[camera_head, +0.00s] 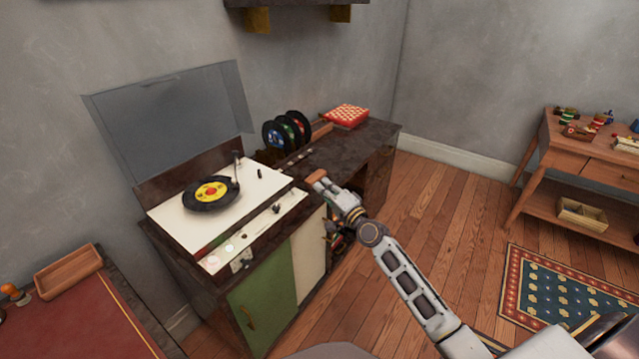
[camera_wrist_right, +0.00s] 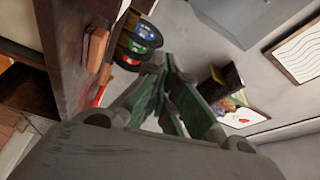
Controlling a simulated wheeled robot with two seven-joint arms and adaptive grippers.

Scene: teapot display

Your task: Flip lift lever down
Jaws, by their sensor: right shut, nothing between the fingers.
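The record player (camera_head: 245,190) has a cream deck with its clear lid raised. A black record with a yellow label (camera_head: 211,193) lies on its platter. The tonearm (camera_head: 236,167) stands at the record's right side. A small dark upright lever (camera_head: 260,174) sits on the deck right of the tonearm; it may be the lift lever, but it is too small to tell its position. My right gripper (camera_head: 318,181) is right of the deck, apart from the lever, near the cabinet's front edge. Its fingers show shut and empty in the wrist view (camera_wrist_right: 166,78). My left gripper is out of view.
Several upright records (camera_head: 287,131) and a red checkered box (camera_head: 346,116) are on the dark cabinet (camera_head: 368,139) behind the gripper. A red-topped table (camera_head: 75,310) is at lower left. A wooden shelf table (camera_head: 595,160) is at right.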

